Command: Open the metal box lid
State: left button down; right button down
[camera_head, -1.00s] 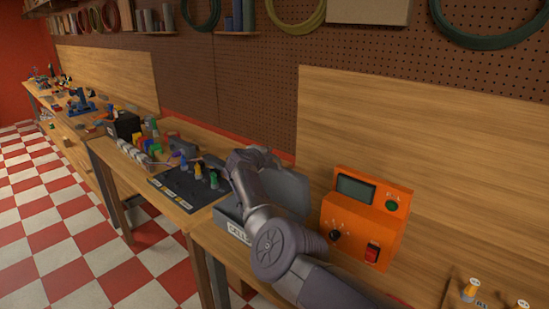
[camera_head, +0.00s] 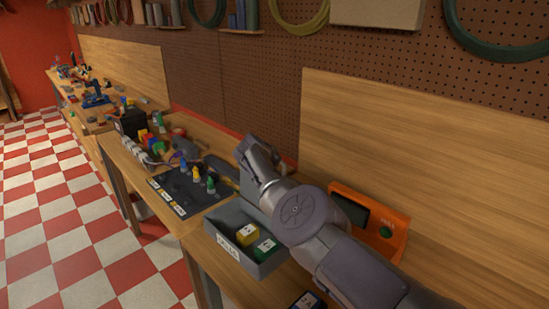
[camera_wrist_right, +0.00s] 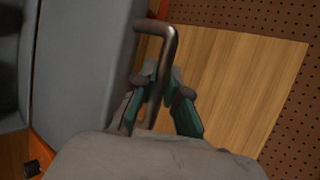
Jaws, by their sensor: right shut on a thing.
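The grey metal box (camera_head: 251,268) stands on the bench with its top open. My right gripper (camera_wrist_right: 161,82) is shut on the bent metal handle (camera_wrist_right: 170,45) beside the lid panel. In the head view its fingers are hidden behind my arm. My left gripper is in neither view.
The orange device (camera_head: 385,250) stands close to the right of my arm, partly hidden by it. A dark mat (camera_head: 180,203) with small coloured pieces lies left of the box. A pegboard wall (camera_head: 400,70) and a wooden panel (camera_head: 440,150) rise behind.

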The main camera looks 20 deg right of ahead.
jog(key=shift+s+f, duration=0.1)
jog(key=shift+f, duration=0.05)
jog(key=c, duration=1.2)
grip_release()
jog(key=r, duration=0.4)
jog(key=w+r, duration=0.1)
jog(key=r, duration=0.2)
jog(key=shift+d, duration=0.1)
jog(key=r, duration=0.1)
jog(key=s+r, duration=0.1)
jog(key=r, duration=0.1)
jog(key=shift+s+r, duration=0.2)
jog(key=shift+r, duration=0.05)
jog(key=shift+w+f, duration=0.3)
jog(key=shift+w, duration=0.1)
